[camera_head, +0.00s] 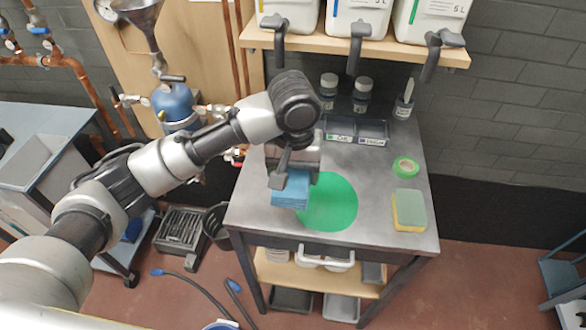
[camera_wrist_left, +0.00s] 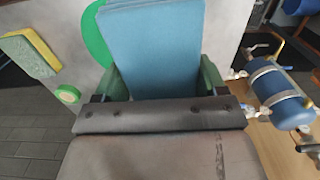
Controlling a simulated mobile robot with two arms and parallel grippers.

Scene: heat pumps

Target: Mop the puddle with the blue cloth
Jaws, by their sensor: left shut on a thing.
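The blue cloth (camera_head: 291,189) is a folded pad at the left edge of the green puddle (camera_head: 332,203) on the grey table top. My left gripper (camera_head: 283,172) is over the table and shut on the cloth. In the left wrist view the cloth (camera_wrist_left: 150,52) fills the space between the fingers, and part of the green puddle (camera_wrist_left: 96,34) shows beside it. The cloth covers the puddle's left edge in the head view; I cannot tell whether it touches the table. My right gripper is not in view.
A yellow and green sponge (camera_head: 409,211) and a green tape roll (camera_head: 406,167) lie on the right of the table. A two-part tray (camera_head: 357,131) and several bottles (camera_head: 362,92) stand at the back. A shelf (camera_head: 350,46) with white canisters hangs above. A blue tank (camera_head: 176,104) is at the left.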

